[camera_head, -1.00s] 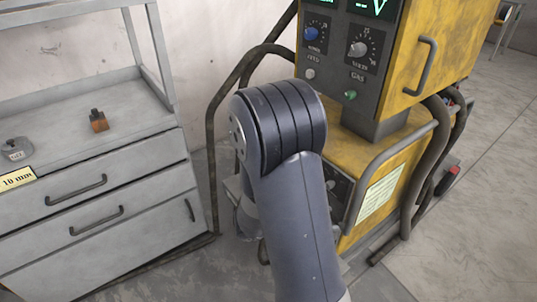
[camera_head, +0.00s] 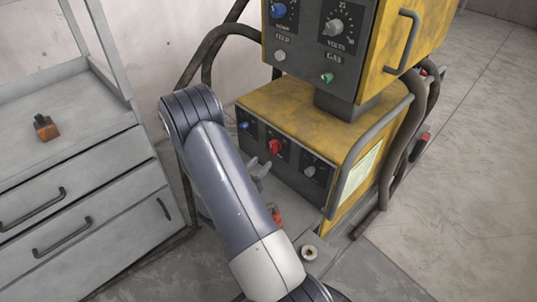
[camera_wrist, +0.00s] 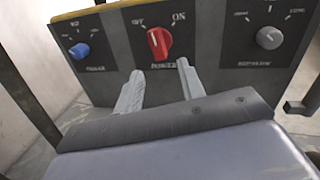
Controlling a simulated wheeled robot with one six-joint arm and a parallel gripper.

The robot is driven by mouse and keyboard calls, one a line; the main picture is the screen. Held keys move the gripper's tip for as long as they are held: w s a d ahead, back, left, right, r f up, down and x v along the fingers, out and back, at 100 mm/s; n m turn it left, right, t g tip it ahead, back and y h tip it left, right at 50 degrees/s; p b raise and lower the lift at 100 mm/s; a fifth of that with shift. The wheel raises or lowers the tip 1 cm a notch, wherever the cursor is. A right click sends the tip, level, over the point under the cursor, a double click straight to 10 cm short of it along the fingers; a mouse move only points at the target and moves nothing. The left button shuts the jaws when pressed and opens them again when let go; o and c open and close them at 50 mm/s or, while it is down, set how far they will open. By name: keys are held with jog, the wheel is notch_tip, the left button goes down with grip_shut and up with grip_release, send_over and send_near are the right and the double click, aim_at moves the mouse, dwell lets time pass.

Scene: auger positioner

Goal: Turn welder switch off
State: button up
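The welder (camera_head: 290,103) is a yellow cabinet with a dark lower front panel. The red power switch (camera_wrist: 159,41) is a rotary knob between the labels OFF at left and ON at right; it also shows in the head view (camera_head: 275,147). Its white mark is too small to read surely. My gripper (camera_wrist: 160,69) has its two grey fingers spread, with nothing between them. The fingertips are just below the red switch, apart from it as far as I can tell. In the head view my gripper (camera_head: 260,167) is in front of the lower panel.
A blue knob (camera_wrist: 79,51) is left of the switch and a grey knob (camera_wrist: 269,38) is right of it. The upper control box (camera_head: 317,45) overhangs the lower cabinet. A bent rail (camera_head: 368,150) guards the right side. A grey drawer cabinet (camera_head: 85,185) stands at left.

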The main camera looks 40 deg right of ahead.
aim_at(273, 152)
jog(key=x, duration=0.6)
jog(key=shift+d, duration=0.2)
jog(key=shift+c, duration=0.5)
grip_shut()
